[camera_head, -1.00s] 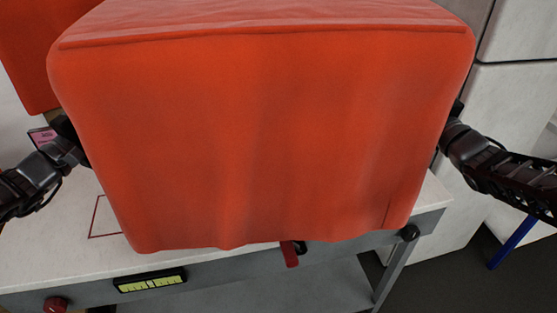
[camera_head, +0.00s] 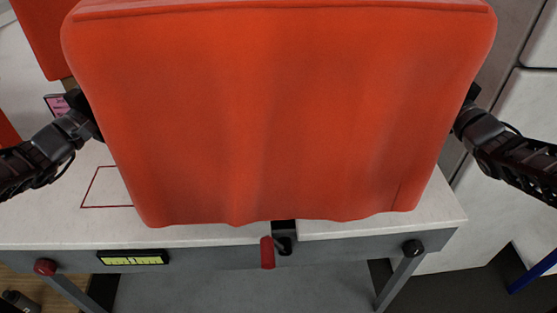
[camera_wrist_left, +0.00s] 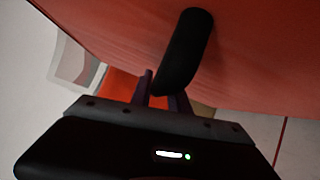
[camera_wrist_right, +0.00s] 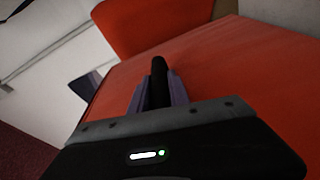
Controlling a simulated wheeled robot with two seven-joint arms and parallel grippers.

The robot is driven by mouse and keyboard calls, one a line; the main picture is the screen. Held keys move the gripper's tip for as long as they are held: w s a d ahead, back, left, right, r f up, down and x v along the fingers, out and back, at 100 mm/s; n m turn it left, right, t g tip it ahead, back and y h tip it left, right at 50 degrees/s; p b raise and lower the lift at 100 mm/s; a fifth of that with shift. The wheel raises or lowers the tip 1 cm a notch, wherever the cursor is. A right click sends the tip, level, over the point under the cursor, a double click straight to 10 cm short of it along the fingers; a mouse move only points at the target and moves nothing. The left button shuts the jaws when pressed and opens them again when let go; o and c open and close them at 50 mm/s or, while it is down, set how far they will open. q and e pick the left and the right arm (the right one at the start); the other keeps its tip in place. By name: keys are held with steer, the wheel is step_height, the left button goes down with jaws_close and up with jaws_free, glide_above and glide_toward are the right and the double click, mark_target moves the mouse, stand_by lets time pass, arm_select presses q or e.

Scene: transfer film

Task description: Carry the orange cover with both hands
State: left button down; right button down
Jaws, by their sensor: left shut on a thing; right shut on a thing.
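The orange cover (camera_head: 280,120) is a large boxy piece with a wavy lower edge, filling the middle of the head view and hiding much of the table (camera_head: 60,225). My left gripper (camera_head: 92,115) is at its left side, shut on a dark handle (camera_wrist_left: 183,50) on the cover, as the left wrist view shows. My right gripper (camera_head: 468,105) is at its right side; in the right wrist view its fingers close around a dark handle (camera_wrist_right: 158,75) against the orange surface (camera_wrist_right: 235,75). The cover's far side is hidden.
The white tabletop has a red outline (camera_head: 105,206), a yellow display (camera_head: 133,258), a red lever (camera_head: 267,252) and end knobs (camera_head: 45,267). Another orange piece (camera_head: 45,35) is at the back left. A pale cabinet (camera_head: 500,150) stands at right, with dark floor beside it.

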arm_select(q)
steer(key=shift+r, duration=0.2)
arm_select(e)
steer(key=shift+r, duration=0.15)
stand_by(0.3)
